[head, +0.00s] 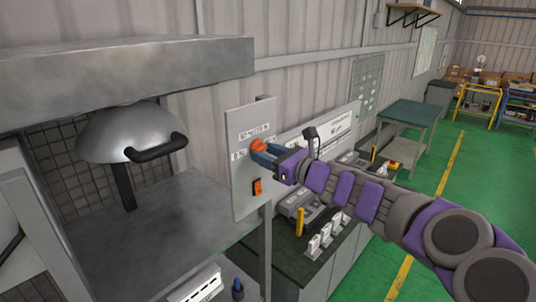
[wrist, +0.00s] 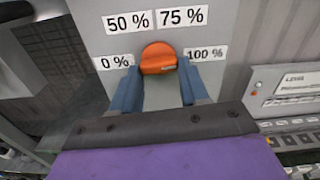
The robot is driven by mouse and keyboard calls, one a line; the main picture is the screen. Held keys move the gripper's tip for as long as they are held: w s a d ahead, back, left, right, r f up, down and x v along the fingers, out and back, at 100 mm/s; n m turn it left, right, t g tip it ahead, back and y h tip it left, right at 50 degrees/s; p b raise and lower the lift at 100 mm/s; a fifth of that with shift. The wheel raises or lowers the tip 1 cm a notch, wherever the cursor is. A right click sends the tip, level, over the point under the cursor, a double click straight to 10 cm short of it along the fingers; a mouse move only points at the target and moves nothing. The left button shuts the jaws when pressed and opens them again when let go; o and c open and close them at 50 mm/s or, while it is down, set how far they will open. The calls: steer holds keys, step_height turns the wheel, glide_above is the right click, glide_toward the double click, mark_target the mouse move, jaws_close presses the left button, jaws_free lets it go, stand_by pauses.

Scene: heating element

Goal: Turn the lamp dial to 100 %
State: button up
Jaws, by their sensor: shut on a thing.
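The orange lamp dial (wrist: 159,58) sits on a grey panel (head: 246,190), with labels 0 %, 50 %, 75 % and 100 % (wrist: 206,54) around it. In the head view the dial (head: 258,145) is at the panel's upper part. My gripper (wrist: 160,85) has its two blue fingers on either side of the dial, shut on it. In the head view my gripper (head: 262,153) reaches the dial from the right. The dial's lower part is hidden between the fingers. I cannot tell which label the dial points to.
Left of the panel is a metal shelf with a domed lamp (head: 130,135) with a black handle. A workbench (head: 322,262) with several devices stands to the right.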

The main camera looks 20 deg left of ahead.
steer(key=shift+f+m, duration=0.15)
steer(key=shift+m, duration=0.35)
steer(key=o, duration=1.1)
steer(key=shift+w+a, duration=0.15)
steer(key=shift+c, duration=0.2)
steer(key=b+v, duration=0.2)
steer(key=v, duration=1.5)
steer(key=shift+d+b, duration=0.2)
steer(key=shift+b, duration=0.1)
